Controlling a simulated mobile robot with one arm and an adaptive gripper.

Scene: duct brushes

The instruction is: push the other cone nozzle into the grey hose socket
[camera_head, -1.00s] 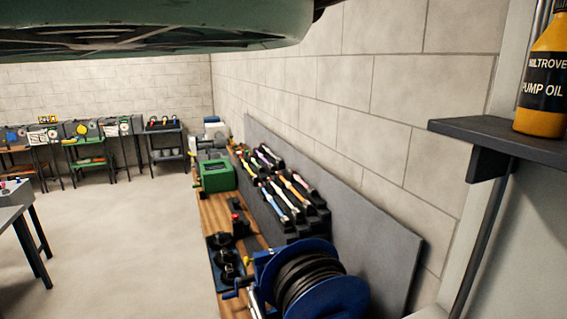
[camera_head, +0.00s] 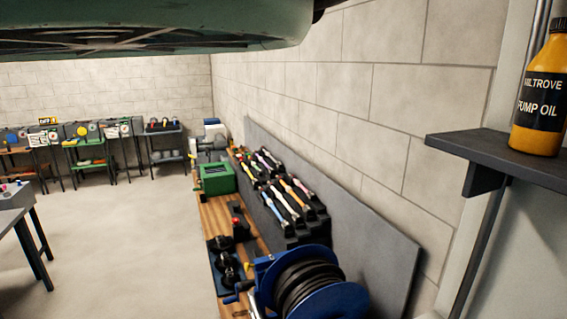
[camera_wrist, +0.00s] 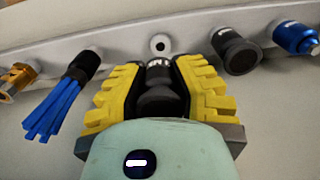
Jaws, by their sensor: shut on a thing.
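In the wrist view, my gripper (camera_wrist: 160,80) with yellow ribbed fingers is shut on a black cone nozzle (camera_wrist: 158,98) with a pale band at its top end. The fingers cover its sides. Just beyond it, a white round fitting with a dark hole (camera_wrist: 159,44) sits on the pale rail. Another black flared nozzle (camera_wrist: 236,50) is on the rail to the right. I cannot make out a grey hose socket for certain in either view. My gripper does not show in the head view.
The rail (camera_wrist: 120,42) also carries a blue-bristled brush (camera_wrist: 58,103), a brass fitting (camera_wrist: 16,80) and a blue fitting (camera_wrist: 296,38). In the head view, a blue hose reel (camera_head: 335,302) stands on a wooden bench. A shelf (camera_head: 490,160) with an oil bottle (camera_head: 541,95) is at right.

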